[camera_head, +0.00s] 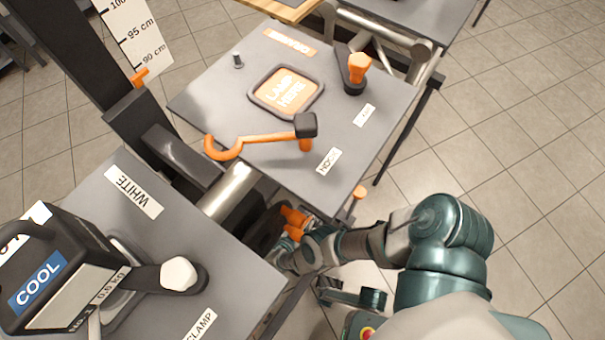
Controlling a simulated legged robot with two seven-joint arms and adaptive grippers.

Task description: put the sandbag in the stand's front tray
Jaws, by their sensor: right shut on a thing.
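My right arm comes in from the lower right. Its gripper (290,236) is low in the gap between two grey plates and is shut on an orange part (293,218). This looks like the handle of the sandbag, with a dark body (263,228) beside it, mostly hidden by the plate edge and in shadow. I cannot tell whether the dark body rests on anything. The stand's dark upright (85,60) rises at the upper left. I cannot make out the front tray clearly. My left gripper is not in view.
The far grey plate (215,92) carries an orange hook bar (262,139), a framed lamp pad (286,92) and an orange knob (359,66). Tiled floor is open at right.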

